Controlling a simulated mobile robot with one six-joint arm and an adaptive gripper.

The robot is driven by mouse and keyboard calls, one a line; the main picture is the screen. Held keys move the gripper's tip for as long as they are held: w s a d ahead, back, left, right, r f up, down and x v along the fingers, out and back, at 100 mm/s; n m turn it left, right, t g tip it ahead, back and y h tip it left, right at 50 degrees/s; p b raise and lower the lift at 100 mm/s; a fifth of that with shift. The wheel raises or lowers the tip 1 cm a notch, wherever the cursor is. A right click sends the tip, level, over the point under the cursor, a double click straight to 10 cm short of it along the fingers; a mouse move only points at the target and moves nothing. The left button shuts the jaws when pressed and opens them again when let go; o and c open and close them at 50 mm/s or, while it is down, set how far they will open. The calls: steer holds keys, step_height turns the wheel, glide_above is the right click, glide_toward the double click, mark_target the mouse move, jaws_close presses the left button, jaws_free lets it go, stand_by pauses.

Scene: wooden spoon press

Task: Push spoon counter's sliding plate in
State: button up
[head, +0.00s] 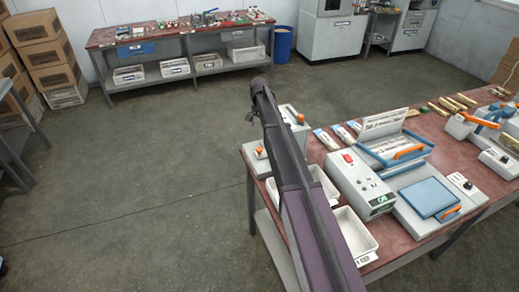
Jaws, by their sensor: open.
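A white box with a red switch and a small green display (380,201) stands on the red table; it may be the spoon counter. Right of it is a low pale unit with a flat blue plate (429,195) and an orange handle (450,212) at its front right corner. I cannot tell for sure which part is the sliding plate, or how far in it is. My gripper (252,116) is small and dark at the far end of my arm, left of the table's devices and apart from the plate. It is open and appears empty.
A blue tray device with an orange handle (409,152) and an upright printed panel stands behind. White bins (355,236) sit along the table's left edge, partly behind my arm. More devices and wooden pieces crowd the right. The floor left of the table is clear.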

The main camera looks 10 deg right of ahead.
mark_target(260, 149)
steer(key=shift+f+b, duration=6.6)
steer(key=shift+f, duration=0.15)
steer(key=shift+d, duration=0.1)
jaws_close()
